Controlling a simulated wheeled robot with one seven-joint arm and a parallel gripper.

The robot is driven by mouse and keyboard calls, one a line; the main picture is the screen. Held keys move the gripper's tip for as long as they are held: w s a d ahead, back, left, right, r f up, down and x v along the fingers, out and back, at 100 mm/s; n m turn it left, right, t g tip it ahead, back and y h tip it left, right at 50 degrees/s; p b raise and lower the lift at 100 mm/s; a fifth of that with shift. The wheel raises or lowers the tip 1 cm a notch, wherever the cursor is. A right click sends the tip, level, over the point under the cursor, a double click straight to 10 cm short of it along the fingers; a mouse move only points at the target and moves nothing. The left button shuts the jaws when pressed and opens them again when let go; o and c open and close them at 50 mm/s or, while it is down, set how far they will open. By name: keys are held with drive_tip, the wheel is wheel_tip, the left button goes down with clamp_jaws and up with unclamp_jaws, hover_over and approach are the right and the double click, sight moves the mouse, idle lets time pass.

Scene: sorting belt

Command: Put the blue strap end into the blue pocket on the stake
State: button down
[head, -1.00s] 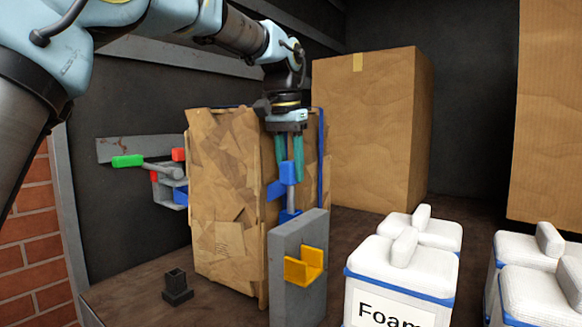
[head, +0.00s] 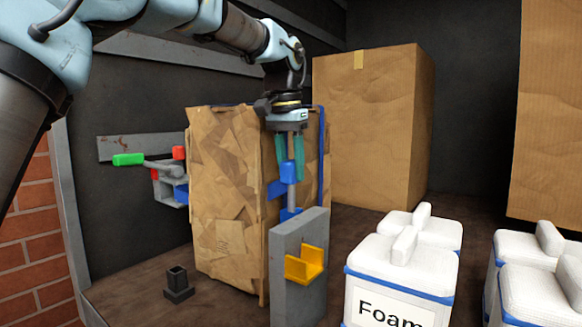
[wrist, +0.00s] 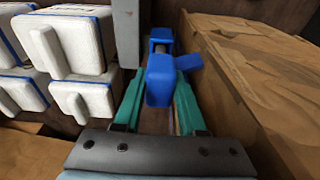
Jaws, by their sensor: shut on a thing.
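My gripper (head: 290,162) points straight down beside the front right edge of the cardboard bale (head: 225,200). Its two teal fingers are shut on a blue block, which I take as the blue strap end (head: 288,173); it also shows between the fingers in the wrist view (wrist: 160,82). A grey stem shows below the block. Lower down is a blue piece, seemingly the blue pocket (head: 289,214), partly hidden behind a grey upright plate (head: 290,285). In the wrist view blue shows beyond the block (wrist: 162,34). Whether block and pocket touch is unclear.
A yellow hook (head: 304,264) sits on the grey plate. White foam containers (head: 405,265) stand at right, a tall carton (head: 370,130) behind. A green-handled clamp (head: 130,159) is at left, and a small dark socket (head: 177,284) lies on the floor.

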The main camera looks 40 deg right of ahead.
sight(291, 190)
drive_tip(key=shift+f+b, duration=1.6)
drive_tip(key=shift+f, duration=1)
drive_tip(key=shift+c, duration=2)
unclamp_jaws()
drive_tip(key=shift+r, duration=0.1)
drive_tip(key=r, duration=0.3)
drive_tip(key=a+r, duration=0.1)
drive_tip(key=r, duration=0.6)
drive_tip(key=shift+s+a+r+b, duration=0.2)
drive_tip(key=shift+a+r+b, duration=0.05)
drive_tip(key=shift+r+b, duration=0.1)
drive_tip(key=shift+a, duration=0.15)
